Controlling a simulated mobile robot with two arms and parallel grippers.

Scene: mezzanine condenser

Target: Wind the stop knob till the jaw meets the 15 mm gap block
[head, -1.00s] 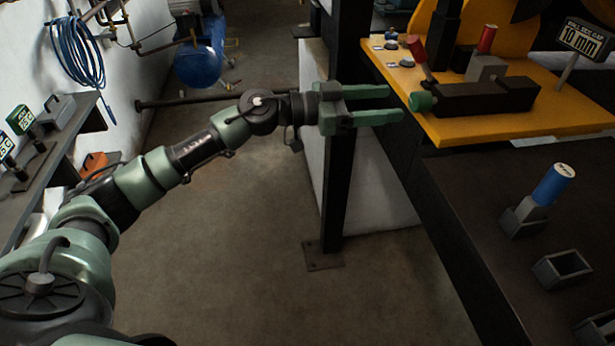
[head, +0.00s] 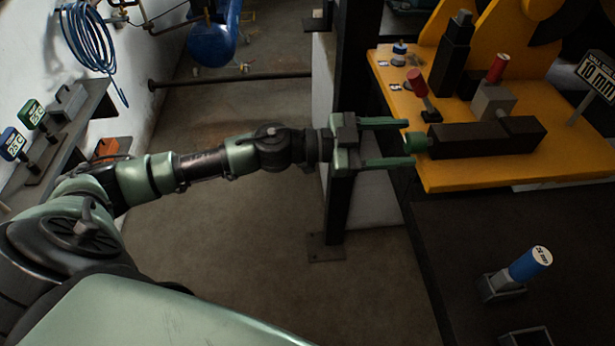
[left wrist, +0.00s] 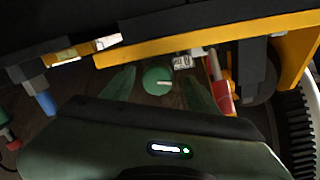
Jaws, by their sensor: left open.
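The green stop knob (head: 416,142) is on the left end of a dark slide body (head: 470,140) on the yellow machine bed. It also shows as a round green face with a white mark in the left wrist view (left wrist: 157,80). My left gripper (head: 411,142) is open, its fingertips on either side of the knob; contact cannot be told. A grey block (head: 492,100) with a red handle (head: 497,68) sits behind the slide body, beside a dark upright post (head: 452,55). Which dark part is the jaw, and any gap there, cannot be told. My right gripper is not in view.
A sign reading 10 mm (head: 598,75) stands at right. A blue-handled block (head: 530,263) sits in a holder on the dark table (head: 460,230), near an empty holder (head: 527,338). A red-topped lever (head: 417,82) stands just behind the knob. A dark post (head: 352,90) rises behind my gripper.

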